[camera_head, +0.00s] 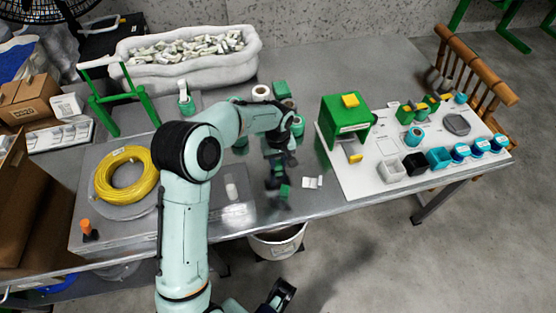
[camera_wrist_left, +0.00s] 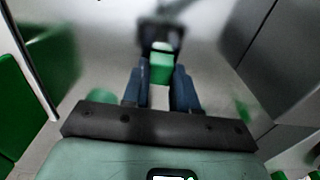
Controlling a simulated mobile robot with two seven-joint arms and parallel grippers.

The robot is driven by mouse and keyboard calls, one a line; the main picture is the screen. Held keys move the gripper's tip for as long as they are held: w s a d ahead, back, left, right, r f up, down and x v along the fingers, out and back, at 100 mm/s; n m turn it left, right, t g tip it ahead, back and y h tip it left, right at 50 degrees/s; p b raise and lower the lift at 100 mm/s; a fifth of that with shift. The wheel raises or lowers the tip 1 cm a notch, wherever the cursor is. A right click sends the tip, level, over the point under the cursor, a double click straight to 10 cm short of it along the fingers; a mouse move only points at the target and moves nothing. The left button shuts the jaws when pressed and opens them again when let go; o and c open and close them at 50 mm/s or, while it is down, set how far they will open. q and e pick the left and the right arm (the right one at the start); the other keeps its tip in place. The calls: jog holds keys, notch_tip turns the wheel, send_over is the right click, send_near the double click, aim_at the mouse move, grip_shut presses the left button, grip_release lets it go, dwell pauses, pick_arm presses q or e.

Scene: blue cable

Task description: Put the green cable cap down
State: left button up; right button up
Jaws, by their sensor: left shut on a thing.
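My left gripper (camera_head: 277,182) points down over the front part of the metal table, near its front edge. It is shut on the green cable cap (camera_head: 284,190), a small green piece at the fingertips. In the left wrist view the cap (camera_wrist_left: 160,68) sits between the two dark fingers of the left gripper (camera_wrist_left: 160,88), with a pale part below it. The gap between cap and tabletop is hard to judge. My right gripper (camera_head: 280,293) is a dark shape at the bottom edge, below the table; its jaws are unclear.
A small white part (camera_head: 313,183) lies right of the left gripper. A white board (camera_head: 365,178) with a green box (camera_head: 345,118) and several small bins is further right. A yellow cable coil (camera_head: 126,174) lies left. A bucket (camera_head: 277,243) stands below the table's front edge.

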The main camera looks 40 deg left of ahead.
aim_at(278, 163)
pick_arm(q)
jog(key=shift+f, duration=0.1)
jog(key=o, duration=1)
jog(key=shift+r, duration=0.25)
notch_tip(278, 163, up, 12)
jog(key=shift+d+f+p, duration=0.1)
jog(key=shift+p, duration=0.85)
